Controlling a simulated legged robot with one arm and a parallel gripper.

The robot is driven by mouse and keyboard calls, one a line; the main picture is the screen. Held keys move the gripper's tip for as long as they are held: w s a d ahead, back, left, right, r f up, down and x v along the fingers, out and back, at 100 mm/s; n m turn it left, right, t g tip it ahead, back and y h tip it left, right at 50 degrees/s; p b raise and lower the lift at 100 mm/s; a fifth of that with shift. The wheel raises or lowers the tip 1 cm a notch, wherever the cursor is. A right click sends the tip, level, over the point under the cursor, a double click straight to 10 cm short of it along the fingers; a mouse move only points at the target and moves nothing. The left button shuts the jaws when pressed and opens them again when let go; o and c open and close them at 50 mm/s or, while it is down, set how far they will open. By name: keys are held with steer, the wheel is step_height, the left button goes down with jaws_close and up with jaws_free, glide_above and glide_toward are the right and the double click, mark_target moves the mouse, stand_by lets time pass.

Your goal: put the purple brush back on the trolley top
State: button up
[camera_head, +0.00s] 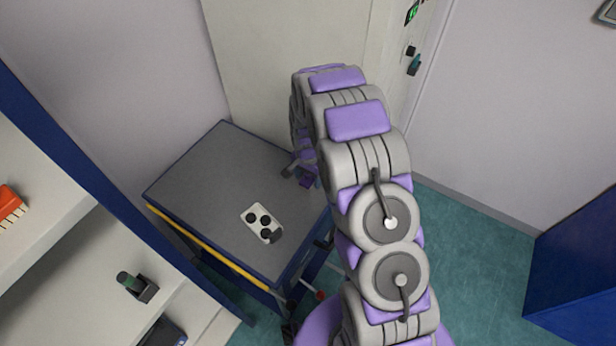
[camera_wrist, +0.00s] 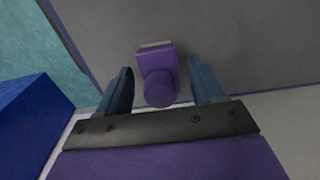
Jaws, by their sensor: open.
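The purple brush (camera_wrist: 158,72) lies on the grey trolley top (camera_wrist: 240,35), with a pale strip at its far end. In the wrist view, my gripper (camera_wrist: 161,70) is open, with one dark finger on each side of the brush and a gap showing on both sides. In the head view, a small purple patch that looks like the brush (camera_head: 308,180) shows near the right edge of the trolley top (camera_head: 215,175). My arm hides most of the gripper there, and I cannot tell how high the fingers are.
A white plate with several dark round spots (camera_head: 262,222) lies near the trolley's front corner. A yellow rail (camera_head: 210,252) runs along its left front edge. White shelves (camera_head: 60,250) stand left, a blue cabinet (camera_head: 575,270) right.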

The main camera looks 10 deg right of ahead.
step_height(320, 180, up, 10)
steer(key=shift+r+p, duration=0.2)
steer(key=shift+p, duration=0.7)
steer(key=s+r+n, duration=0.4)
steer(key=s+r, duration=1.2)
steer(key=s+r+n+g, duration=0.1)
steer(key=s+r+n, duration=0.1)
steer(key=s, duration=0.9)
steer(key=s+r+n+g, duration=0.1)
steer(key=s+r+n, duration=0.2)
steer(key=s, duration=0.9)
